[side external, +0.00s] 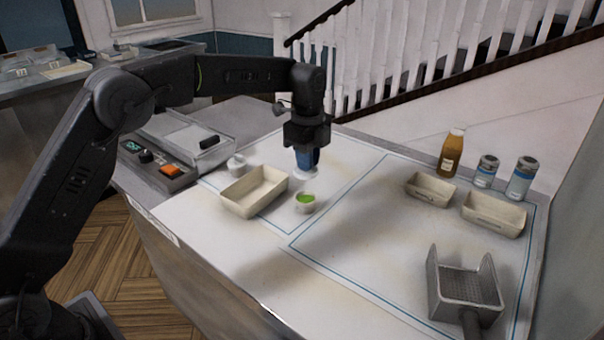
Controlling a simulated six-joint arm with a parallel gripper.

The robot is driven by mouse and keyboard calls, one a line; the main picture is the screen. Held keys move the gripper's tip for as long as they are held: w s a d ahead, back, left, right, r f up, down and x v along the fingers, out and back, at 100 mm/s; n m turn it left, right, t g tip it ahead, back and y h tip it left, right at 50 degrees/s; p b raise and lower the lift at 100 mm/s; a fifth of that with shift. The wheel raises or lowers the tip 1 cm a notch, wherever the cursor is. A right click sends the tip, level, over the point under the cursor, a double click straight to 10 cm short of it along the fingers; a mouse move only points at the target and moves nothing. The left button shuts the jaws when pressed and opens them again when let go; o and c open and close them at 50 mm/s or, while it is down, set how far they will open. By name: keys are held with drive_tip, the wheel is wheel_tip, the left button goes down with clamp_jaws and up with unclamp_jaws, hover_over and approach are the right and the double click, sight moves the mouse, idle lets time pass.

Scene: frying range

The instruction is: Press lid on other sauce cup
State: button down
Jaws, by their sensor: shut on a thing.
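My gripper (308,162) points straight down and is shut on a white round lid (305,175), held at its blue fingertips. Below it, a little nearer the camera, stands a small white sauce cup (305,208) with green sauce showing and no lid on it. A gap shows between the lid and this cup. Another small white cup (236,166) stands to the left, behind a tray; it has a white top with a small raised part, apparently a lid. The fingers hide part of the held lid.
An empty cream tray (254,207) stands just left of the open cup. Two smaller trays (430,188) (495,214), a sauce bottle (453,153) and two shakers (486,171) (521,178) stand at the right. A metal scoop (466,290) lies front right. The middle counter is clear.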

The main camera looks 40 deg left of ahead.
drive_tip(key=shift+f, duration=3.15)
drive_tip(key=shift+f, duration=0.15)
drive_tip(key=c, duration=0.7)
unclamp_jaws()
drive_tip(key=shift+o, duration=0.2)
drive_tip(key=shift+w, duration=0.1)
drive_tip(key=shift+r, duration=3.5)
clamp_jaws()
